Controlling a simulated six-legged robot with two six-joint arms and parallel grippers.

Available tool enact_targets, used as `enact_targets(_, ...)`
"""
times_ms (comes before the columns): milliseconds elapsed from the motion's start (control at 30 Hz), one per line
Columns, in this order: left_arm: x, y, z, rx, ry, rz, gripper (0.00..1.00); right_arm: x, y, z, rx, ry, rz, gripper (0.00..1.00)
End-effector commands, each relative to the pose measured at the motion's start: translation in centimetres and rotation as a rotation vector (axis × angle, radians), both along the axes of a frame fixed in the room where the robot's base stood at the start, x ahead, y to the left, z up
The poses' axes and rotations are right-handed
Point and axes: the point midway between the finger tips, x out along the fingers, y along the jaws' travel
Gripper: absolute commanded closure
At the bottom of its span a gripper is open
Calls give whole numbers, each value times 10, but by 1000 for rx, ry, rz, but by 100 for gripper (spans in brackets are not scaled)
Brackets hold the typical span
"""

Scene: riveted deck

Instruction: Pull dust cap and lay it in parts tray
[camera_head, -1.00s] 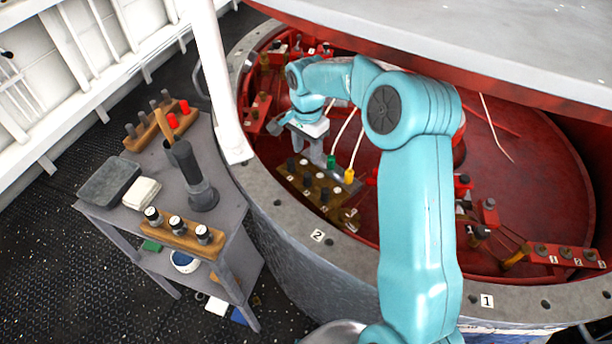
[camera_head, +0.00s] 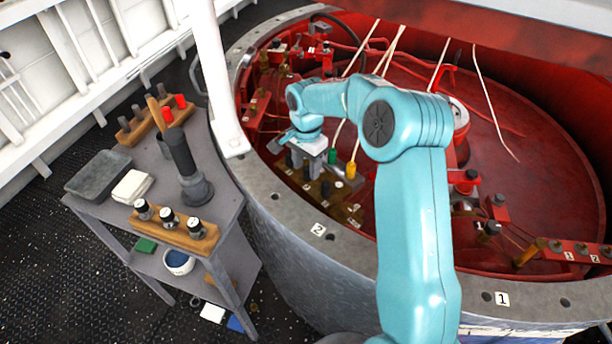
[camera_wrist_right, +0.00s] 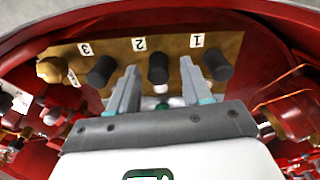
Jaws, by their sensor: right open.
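Black dust caps stand in a row on a brass plate (camera_wrist_right: 180,43) with labels 1, 2 and 3. In the right wrist view, cap 2 (camera_wrist_right: 158,68) lies between the fingertips of my right gripper (camera_wrist_right: 157,76), which is open, with a gap on each side. Cap 3 (camera_wrist_right: 102,70) and cap 1 (camera_wrist_right: 217,64) stand outside the fingers. In the head view my right gripper (camera_head: 307,158) is over the row and hides part of it. A shallow grey tray (camera_head: 98,173), probably the parts tray, lies empty on the cart at left. My left gripper is not in view.
The cart (camera_head: 222,205) also holds a white cloth (camera_head: 132,187), a dark upright tool (camera_head: 184,165) and wooden blocks with fittings. A white post (camera_head: 218,85) stands between cart and well. The grey rim (camera_head: 285,212) circles the red well.

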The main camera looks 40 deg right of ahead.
Motion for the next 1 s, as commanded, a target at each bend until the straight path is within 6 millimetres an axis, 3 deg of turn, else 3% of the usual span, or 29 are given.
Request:
enact_targets(33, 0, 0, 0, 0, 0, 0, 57, 0, 0, 1, 0, 0, -1, 54)
enact_targets(167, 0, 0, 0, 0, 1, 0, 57, 0, 0, 1, 0, 0, 0, 97)
enact_targets(200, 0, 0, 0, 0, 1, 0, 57, 0, 0, 1, 0, 0, 0, 100)
enact_targets(500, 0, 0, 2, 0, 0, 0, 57, 0, 0, 2, 1, 0, 0, 100)
enact_targets(1000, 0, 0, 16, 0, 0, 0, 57, 0, 0, 22, 0, -1, 0, 100)
